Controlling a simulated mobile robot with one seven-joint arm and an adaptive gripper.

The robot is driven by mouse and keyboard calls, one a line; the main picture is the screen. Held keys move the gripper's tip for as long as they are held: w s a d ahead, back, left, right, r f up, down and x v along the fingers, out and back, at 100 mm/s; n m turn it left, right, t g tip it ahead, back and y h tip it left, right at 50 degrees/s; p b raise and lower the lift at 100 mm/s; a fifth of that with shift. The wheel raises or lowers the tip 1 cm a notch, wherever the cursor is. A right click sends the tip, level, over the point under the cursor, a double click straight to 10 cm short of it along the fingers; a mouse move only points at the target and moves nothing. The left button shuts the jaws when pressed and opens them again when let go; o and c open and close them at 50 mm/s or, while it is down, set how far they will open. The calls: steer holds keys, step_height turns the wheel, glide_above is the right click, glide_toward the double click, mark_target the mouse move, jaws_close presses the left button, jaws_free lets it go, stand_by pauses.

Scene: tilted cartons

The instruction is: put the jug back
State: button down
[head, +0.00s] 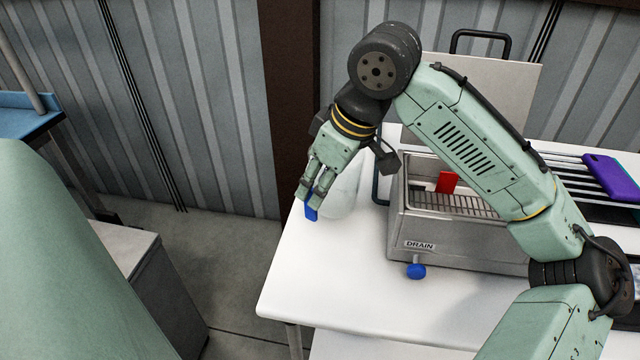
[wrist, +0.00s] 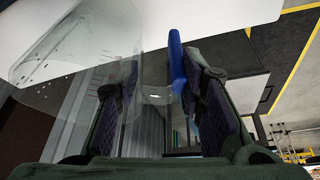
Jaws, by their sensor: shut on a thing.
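The jug (head: 343,188) is clear and see-through, with a blue part (head: 311,213). It is at the left end of the white table, partly hidden behind my gripper (head: 313,186). My gripper points down and is shut on the jug. In the wrist view the jug (wrist: 88,48) fills the upper left, and its blue part (wrist: 177,60) is by the right finger of my gripper (wrist: 158,82). I cannot tell whether the jug's base touches the table.
A steel bath (head: 460,247) marked DRAIN, with a blue knob (head: 416,271), stands right of the jug, its lid (head: 490,95) raised. A red piece (head: 447,182) is inside. A purple object (head: 610,178) lies on a rack at right. The white table's (head: 315,280) front left is clear.

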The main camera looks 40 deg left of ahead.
steer(key=shift+f+b, duration=0.85)
steer(key=shift+f, duration=0.5)
steer(key=shift+f, duration=0.2)
steer(key=c, duration=1.1)
jaws_free()
steer(key=shift+o, duration=0.2)
steer(key=shift+r, duration=0.1)
steer(key=v, duration=1.2)
steer(key=shift+b, duration=0.45)
steer(key=shift+a+r, duration=0.1)
